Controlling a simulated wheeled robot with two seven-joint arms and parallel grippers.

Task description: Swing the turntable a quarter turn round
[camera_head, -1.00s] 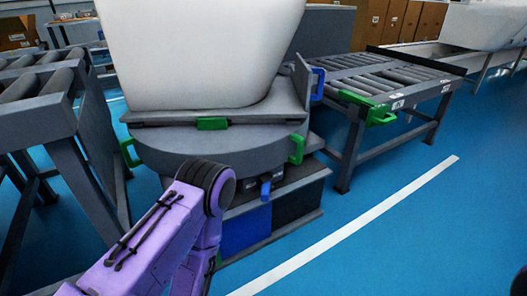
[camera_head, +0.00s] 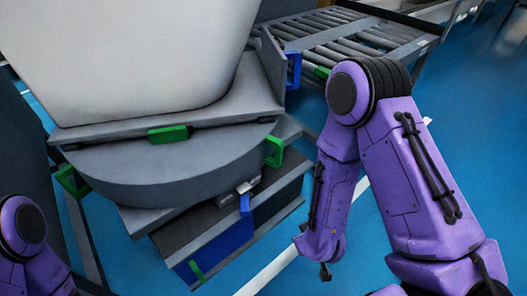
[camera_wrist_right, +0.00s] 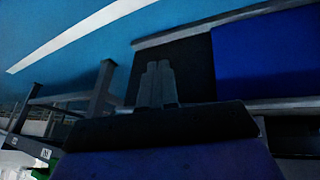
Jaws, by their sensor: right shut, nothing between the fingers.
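The grey round turntable (camera_head: 180,170) stands left of centre in the head view, carrying a plate and a big white toilet body (camera_head: 130,50). Green handles show at its right side (camera_head: 275,151), its left side (camera_head: 72,181) and on the plate's front edge (camera_head: 168,134). My right gripper (camera_head: 326,272) hangs low, right of the turntable and apart from it. In the right wrist view its fingers (camera_wrist_right: 157,85) are together and empty. Only part of my left arm (camera_head: 30,245) shows at the lower left; its gripper is out of view.
Below the turntable is a base with blue (camera_head: 228,235) and dark panels; the blue panel also shows in the wrist view (camera_wrist_right: 265,55). A blue handle (camera_head: 293,70) stands at the plate's right end. A roller conveyor (camera_head: 345,40) lies behind. Blue floor is open at right.

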